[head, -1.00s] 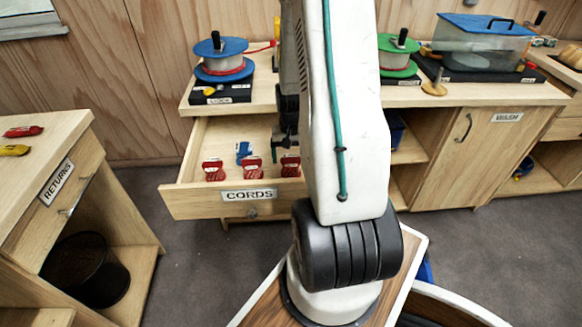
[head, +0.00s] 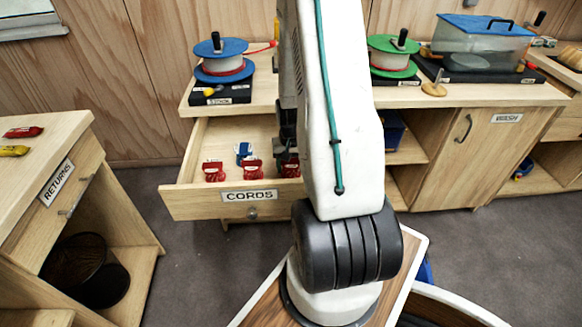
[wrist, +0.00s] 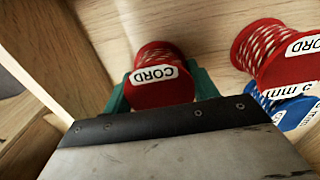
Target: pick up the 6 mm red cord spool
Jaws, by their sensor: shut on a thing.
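My gripper (wrist: 161,88) is shut on a red cord spool (wrist: 160,75), with a green finger on each side of it in the wrist view. In the head view the same spool (head: 289,168) is at the right of the open CORDS drawer (head: 180,203), partly behind my arm. Two other red spools stand in the drawer, one at the left (head: 213,172) and one in the middle (head: 252,170). A blue spool (head: 243,151) is behind them.
In the wrist view a red spool (wrist: 268,55) and the blue spool (wrist: 290,112) are close on the right, and the wooden drawer wall (wrist: 65,60) is on the left. Large cord reels (head: 222,58) stand on the counter above. The RETURNS cabinet (head: 75,190) is at the left.

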